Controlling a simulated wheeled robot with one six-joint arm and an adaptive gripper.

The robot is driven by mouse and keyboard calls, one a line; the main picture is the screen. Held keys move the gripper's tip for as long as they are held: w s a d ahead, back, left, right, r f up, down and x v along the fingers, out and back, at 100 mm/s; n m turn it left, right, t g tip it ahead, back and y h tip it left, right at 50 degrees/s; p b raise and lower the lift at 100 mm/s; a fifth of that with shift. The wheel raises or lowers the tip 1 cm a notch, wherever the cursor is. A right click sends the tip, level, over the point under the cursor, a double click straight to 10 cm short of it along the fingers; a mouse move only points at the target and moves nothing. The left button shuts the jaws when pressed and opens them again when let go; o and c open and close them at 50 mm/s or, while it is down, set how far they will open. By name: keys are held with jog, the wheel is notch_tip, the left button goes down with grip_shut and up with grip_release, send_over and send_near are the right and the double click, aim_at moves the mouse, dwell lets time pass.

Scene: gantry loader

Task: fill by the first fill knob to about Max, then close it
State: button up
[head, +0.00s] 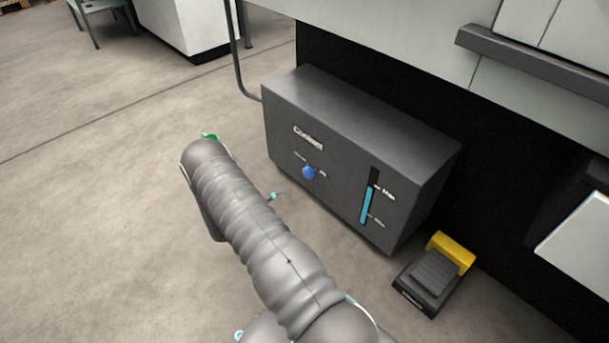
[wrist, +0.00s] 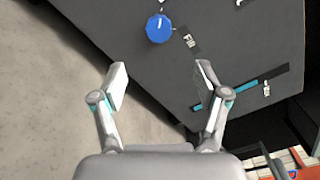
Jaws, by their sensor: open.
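A dark grey coolant box (head: 340,150) stands on the floor against the machine. Its blue fill knob (head: 308,172) is on the front face, and it also shows in the wrist view (wrist: 159,28). The level gauge (head: 369,196) is a dark strip with a blue column; the blue top lies close to the upper mark, which I take as Max. The gauge also shows in the wrist view (wrist: 240,86). My gripper (wrist: 161,78) is open and empty, apart from the knob, which lies beyond the fingertips. In the head view my arm hides most of the gripper.
A black and yellow foot pedal (head: 435,274) sits on the floor right of the box. A hose (head: 239,60) runs down to the box's left end. The machine's ledge (head: 530,68) overhangs at upper right.

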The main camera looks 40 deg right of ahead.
aim_at(306, 174)
jog(key=d, duration=0.9)
jog(key=w+d, duration=0.1)
jog(key=d, duration=0.3)
jog(key=shift+d+f, duration=0.15)
jog(key=shift+d, duration=0.2)
jog(key=c, duration=1.2)
jog(key=shift+o, duration=0.2)
jog(key=shift+b, duration=0.35)
